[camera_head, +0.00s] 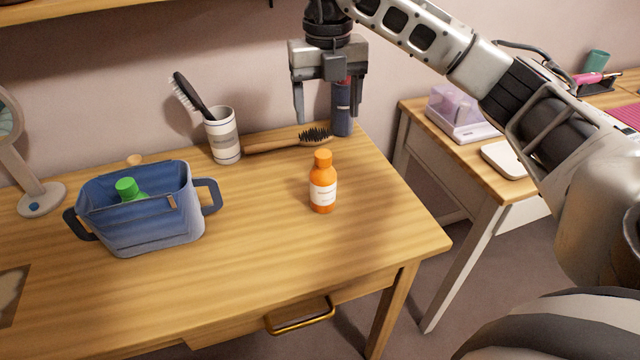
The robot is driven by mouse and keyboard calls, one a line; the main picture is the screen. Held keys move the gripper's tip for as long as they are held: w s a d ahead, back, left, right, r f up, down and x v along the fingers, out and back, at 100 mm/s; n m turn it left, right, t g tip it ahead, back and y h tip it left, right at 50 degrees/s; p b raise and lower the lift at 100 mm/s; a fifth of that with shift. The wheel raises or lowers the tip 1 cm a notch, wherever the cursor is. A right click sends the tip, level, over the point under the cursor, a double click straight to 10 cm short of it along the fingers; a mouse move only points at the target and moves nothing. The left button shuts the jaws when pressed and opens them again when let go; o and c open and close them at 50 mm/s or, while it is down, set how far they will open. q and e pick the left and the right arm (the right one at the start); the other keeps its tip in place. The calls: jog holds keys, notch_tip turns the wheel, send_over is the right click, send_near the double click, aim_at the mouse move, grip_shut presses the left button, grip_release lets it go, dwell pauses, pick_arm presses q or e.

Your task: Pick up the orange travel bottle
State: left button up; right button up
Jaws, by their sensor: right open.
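The orange travel bottle (322,186) stands upright on the wooden table, right of the middle, with a white label and an orange cap. My right gripper (328,116) is open and points down above the back right of the table, behind and above the bottle and apart from it. A dark blue can-like thing (341,112) with a red top stands behind its right finger, partly hidden. I cannot tell from this view how near the gripper is to it. My left gripper does not show.
A blue caddy (150,228) holding a green-capped bottle (128,188) stands at left. A white cup (223,138) with a brush and a wooden hairbrush (285,142) are at the back. A mirror (38,195) stands far left. The wooden table (260,260) is clear around the orange bottle.

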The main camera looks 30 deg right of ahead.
aim_at(327, 152)
notch_tip(327, 152, down, 9)
jog(key=shift+r, duration=0.1)
jog(key=shift+a+f, duration=0.2)
jog(key=shift+f, duration=1.2)
jog(key=shift+a+f, duration=0.2)
jog(key=shift+f, duration=1.15)
jog(key=c, duration=1.1)
